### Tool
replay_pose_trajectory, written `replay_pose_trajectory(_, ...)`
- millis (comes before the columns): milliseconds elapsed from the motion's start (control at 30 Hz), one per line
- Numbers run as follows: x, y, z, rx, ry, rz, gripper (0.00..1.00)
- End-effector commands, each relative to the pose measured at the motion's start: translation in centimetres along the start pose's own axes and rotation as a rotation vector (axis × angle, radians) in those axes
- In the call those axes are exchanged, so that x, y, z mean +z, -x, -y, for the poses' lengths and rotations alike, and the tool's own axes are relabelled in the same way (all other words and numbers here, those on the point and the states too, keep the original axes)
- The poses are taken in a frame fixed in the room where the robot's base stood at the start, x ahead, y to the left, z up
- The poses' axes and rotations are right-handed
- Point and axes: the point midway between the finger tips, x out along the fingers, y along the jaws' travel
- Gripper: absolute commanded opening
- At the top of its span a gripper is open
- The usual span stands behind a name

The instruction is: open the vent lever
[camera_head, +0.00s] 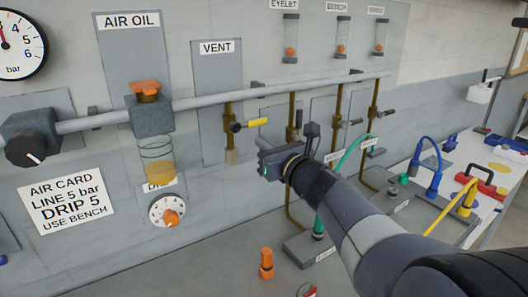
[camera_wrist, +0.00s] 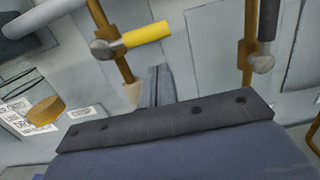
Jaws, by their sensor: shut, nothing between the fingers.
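The vent lever (camera_head: 257,122) has a yellow grip and sits on a brass pipe under the VENT label (camera_head: 216,48). It points to the right, roughly crosswise to the pipe. In the wrist view the yellow lever (camera_wrist: 147,35) shows above the fingertips, with its round pivot (camera_wrist: 102,49) at its left end. My gripper (camera_head: 264,158) is just below and slightly right of the lever in the head view. Its fingers are together and empty, and they also show in the wrist view (camera_wrist: 158,75). A gap shows between fingertips and lever; I cannot tell its depth.
A grey horizontal pipe (camera_head: 215,100) runs above the lever. Other brass drop pipes with dark levers (camera_head: 388,113) stand to the right. The oil bowl (camera_head: 158,168) and dial (camera_head: 167,210) are left. An orange fitting (camera_head: 266,263) stands on the bench below.

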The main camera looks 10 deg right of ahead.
Motion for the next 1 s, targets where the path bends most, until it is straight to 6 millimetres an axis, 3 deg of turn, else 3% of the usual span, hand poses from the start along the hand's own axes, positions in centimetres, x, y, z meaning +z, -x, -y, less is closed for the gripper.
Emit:
replay_pose_trajectory(33,1.0,-0.2,0.0,0.001,0.001,0.001,0.00)
replay_pose_trajectory(200,1.9,-0.4,0.0,0.000,-0.001,0.000,0.00)
replay_pose_trajectory(1000,2.2,-0.4,0.1,0.003,0.063,0.000,0.00)
